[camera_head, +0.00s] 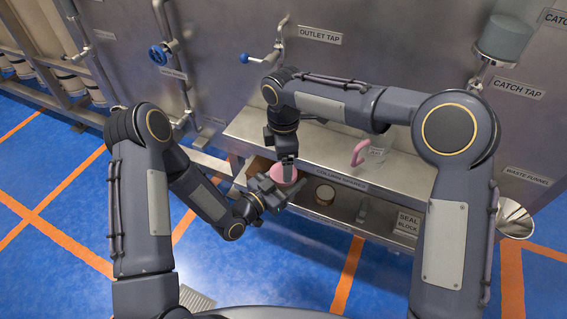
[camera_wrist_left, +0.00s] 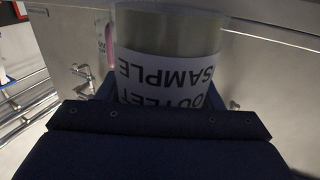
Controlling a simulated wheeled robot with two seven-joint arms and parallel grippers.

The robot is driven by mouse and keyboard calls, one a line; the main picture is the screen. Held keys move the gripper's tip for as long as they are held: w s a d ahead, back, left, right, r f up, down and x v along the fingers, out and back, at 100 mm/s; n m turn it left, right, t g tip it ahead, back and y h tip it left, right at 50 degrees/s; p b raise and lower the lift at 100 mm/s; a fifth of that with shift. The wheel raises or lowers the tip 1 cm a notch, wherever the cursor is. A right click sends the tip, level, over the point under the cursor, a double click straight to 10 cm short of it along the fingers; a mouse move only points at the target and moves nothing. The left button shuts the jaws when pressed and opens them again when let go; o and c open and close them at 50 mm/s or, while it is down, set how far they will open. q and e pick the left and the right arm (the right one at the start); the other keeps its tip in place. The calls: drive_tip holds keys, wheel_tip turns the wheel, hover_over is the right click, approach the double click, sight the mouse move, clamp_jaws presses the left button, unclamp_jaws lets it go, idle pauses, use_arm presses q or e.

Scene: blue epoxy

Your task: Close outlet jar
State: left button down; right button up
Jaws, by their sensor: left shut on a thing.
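The outlet jar (camera_wrist_left: 170,35) stands large in the left wrist view, clear-walled with dull greenish contents and a white "OUTLET SAMPLE" label (camera_wrist_left: 168,78) that reads upside down. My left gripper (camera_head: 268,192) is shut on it. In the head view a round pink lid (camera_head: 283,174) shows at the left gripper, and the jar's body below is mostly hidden. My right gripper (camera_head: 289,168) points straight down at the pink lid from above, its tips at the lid. Whether its fingers are closed on the lid is too small to tell.
A steel shelf (camera_head: 330,157) runs behind the grippers, with a pink hooked piece (camera_head: 358,153) and a clear vessel (camera_head: 377,154) on it. A waste funnel (camera_head: 514,220) is at right.

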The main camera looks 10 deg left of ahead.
sight(283, 186)
drive_tip(key=shift+c, duration=0.3)
drive_tip(key=r+n, duration=0.1)
drive_tip(key=n, duration=0.2)
drive_tip(key=shift+a+r, duration=0.15)
drive_tip(key=shift+r, duration=0.2)
drive_tip(key=r+n, duration=0.1)
drive_tip(key=n, duration=0.2)
drive_tip(key=shift+r+n, duration=0.4)
drive_tip(key=shift+f, duration=4)
drive_tip(key=c, duration=1)
